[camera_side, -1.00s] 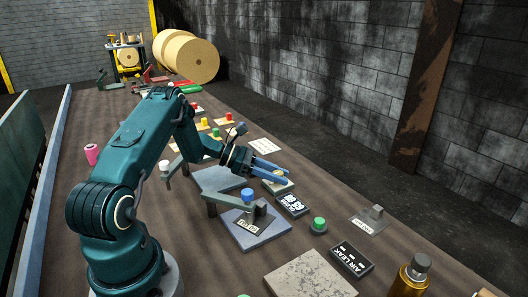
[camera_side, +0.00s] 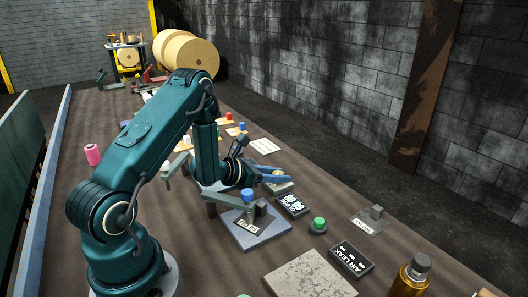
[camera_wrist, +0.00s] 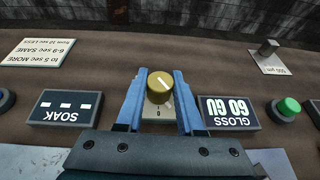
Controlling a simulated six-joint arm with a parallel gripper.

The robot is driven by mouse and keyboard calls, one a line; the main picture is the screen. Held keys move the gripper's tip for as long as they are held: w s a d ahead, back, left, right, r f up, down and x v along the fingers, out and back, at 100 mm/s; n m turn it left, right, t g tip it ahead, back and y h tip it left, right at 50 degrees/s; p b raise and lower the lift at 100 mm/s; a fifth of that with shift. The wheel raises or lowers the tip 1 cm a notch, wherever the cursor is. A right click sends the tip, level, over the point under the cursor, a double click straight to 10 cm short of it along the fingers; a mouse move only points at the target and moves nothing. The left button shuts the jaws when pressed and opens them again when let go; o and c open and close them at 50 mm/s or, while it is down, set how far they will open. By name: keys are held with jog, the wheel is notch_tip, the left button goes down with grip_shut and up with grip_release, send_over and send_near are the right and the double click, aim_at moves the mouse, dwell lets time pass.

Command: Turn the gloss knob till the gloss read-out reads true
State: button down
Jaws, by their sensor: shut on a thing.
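The gloss knob (camera_wrist: 160,86) is a round brass-yellow cap with a white pointer line, on a pale base plate. In the side view only a bit of the knob (camera_side: 278,172) shows beside the fingers. My gripper (camera_wrist: 162,80) is shut on the knob, one blue finger on each side; it also shows in the side view (camera_side: 284,180). The pointer line is tilted, not in line with the fingers. The gloss read-out (camera_wrist: 228,112) is a dark box just right of the knob, upside down in the wrist view; it appears to read 60 GU. It also shows in the side view (camera_side: 292,205).
A SOAK box (camera_wrist: 66,107) stands left of the knob in the wrist view. A green button (camera_wrist: 288,106) and a metal block on a plate (camera_wrist: 268,48) are to the right.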

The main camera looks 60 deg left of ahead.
jog(key=shift+n+y, duration=0.5)
jog(key=shift+y, duration=0.1)
jog(key=c, duration=0.5)
grip_release()
jog(key=shift+c, duration=0.2)
jog(key=shift+s, duration=0.1)
jog(key=shift+v, duration=2.5)
jog(key=shift+r, duration=0.1)
